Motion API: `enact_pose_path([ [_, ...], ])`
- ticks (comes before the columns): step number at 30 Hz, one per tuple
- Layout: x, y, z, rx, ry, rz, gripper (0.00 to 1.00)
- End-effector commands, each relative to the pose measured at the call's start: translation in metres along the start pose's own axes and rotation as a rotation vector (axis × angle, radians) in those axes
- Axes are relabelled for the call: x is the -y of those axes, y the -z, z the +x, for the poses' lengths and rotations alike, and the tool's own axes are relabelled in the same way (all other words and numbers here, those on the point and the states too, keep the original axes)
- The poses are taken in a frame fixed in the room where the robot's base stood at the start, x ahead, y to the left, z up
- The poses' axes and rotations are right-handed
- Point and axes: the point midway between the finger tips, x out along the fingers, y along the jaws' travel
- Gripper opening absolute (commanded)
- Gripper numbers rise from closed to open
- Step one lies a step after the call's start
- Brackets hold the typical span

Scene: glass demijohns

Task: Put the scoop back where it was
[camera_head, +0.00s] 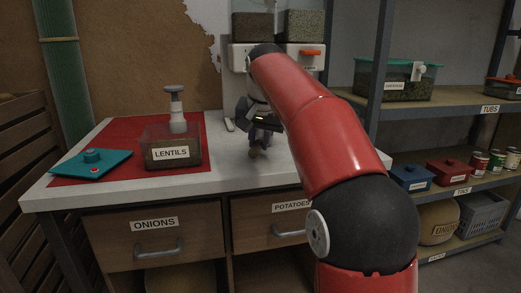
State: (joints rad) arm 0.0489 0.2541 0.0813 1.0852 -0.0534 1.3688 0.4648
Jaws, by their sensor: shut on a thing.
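My gripper (257,142) is at the end of the red arm, over the white worktop to the right of the lentils bin. It is shut on a small dark brownish thing, mostly hidden by the gripper; I cannot tell whether this is the scoop. The clear bin labelled LENTILS (171,154) stands on a red mat (120,131), with dark contents and no lid on it. A white upright piece with a grey knobbed top (175,104) shows above the bin's far side. I cannot tell whether it stands in the bin or behind it.
A teal lid (92,164) lies on the mat's left part. A white dispenser (236,87) with clear hoppers stands at the back, partly behind my arm. Shelves on the right hold tubs and tins (479,162). The worktop's front edge (200,192) is clear.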

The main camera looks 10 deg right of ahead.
Motion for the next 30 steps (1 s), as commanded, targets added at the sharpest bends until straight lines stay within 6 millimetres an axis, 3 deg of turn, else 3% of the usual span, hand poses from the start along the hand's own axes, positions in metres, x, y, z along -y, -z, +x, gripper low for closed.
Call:
enact_pose_path([
  [7, 0.000, 0.000, 0.000, 0.002, -0.001, 0.000, 0.00],
  [8, 0.000, 0.000, 0.000, 0.003, -0.001, 0.000, 0.24],
  [12, 0.000, 0.000, 0.000, 0.003, -0.001, 0.000, 0.42],
  [23, 0.000, 0.001, -0.007, 0.001, 0.000, 0.000, 0.42],
  [30, 0.001, 0.002, -0.051, -0.002, 0.001, 0.001, 0.42],
])
